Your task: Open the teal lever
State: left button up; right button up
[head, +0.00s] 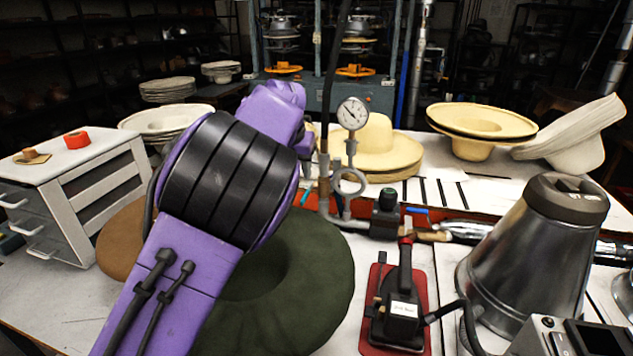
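A small teal piece, which may be the teal lever (306,197), shows just right of my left arm, close to the grey pipe stand (324,175). It is mostly hidden, so I cannot tell its position. My purple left arm reaches up from the bottom left across the middle of the view. Its far end (303,142) is near the pipe, left of the pressure gauge (353,113). The fingers are hidden behind the arm, so I cannot see whether they touch anything. My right gripper is not in view.
A dark green felt hat (320,290) lies beneath my arm. A black device (400,305) on a red plate and a metal cone (540,260) stand to the right. Straw hats (375,150) sit behind the pipe. A white drawer cabinet (85,190) stands left.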

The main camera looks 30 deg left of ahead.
aim_at(305, 195)
pick_arm(q)
jog(key=x, duration=1)
jog(key=shift+w+a+p, duration=0.1)
jog(key=shift+w+p, duration=0.05)
jog(key=shift+p, duration=0.2)
jog(key=shift+c, duration=0.3)
grip_shut()
jog(key=shift+r, duration=0.15)
dwell(0.5)
